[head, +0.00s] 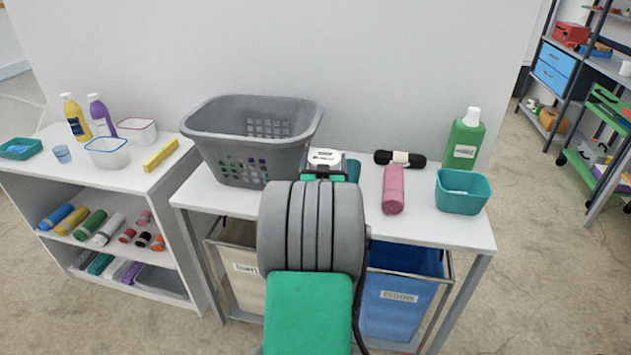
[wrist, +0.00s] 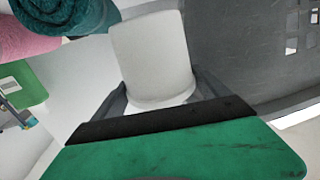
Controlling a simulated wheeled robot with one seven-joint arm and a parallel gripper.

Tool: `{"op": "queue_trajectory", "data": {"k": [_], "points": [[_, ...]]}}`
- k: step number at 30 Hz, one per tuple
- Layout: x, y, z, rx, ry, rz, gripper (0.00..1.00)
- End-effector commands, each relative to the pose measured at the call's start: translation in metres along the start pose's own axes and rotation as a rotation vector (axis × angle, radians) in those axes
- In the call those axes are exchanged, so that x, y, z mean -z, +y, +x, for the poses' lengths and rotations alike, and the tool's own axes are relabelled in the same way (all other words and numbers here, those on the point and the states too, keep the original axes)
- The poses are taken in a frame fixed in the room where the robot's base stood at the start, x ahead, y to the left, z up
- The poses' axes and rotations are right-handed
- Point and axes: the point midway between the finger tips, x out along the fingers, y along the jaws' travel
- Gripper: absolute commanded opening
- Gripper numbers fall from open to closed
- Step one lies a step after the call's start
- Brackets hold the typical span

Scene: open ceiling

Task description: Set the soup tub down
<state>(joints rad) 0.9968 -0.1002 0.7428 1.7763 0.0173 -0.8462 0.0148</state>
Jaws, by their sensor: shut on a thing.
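The soup tub (wrist: 150,50) is a plain white, slightly tapered container in the wrist view. My gripper (wrist: 158,94) is shut on it, with one dark finger on each side. In the head view my arm hides the tub and the fingertips, which are over the table (head: 450,228) just right of the grey basket. I cannot tell whether the tub's base touches the tabletop.
The grey laundry basket (head: 250,122) stands close on the left. A teal rolled towel (wrist: 70,14), a pink rolled towel (head: 393,190), a black roll (head: 400,159), a teal bin (head: 462,192) and a green bottle (head: 465,142) are to the right. Some tabletop between them is bare.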

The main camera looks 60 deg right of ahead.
Motion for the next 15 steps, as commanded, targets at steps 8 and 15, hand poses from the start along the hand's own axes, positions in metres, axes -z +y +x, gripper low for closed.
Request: {"op": "queue_trajectory", "data": {"k": [8,15], "points": [[-0.024,-0.018,-0.012,0.001,0.006,0.0,0.19],[-0.06,-0.024,-0.016,0.001,0.002,-0.002,0.19]]}}
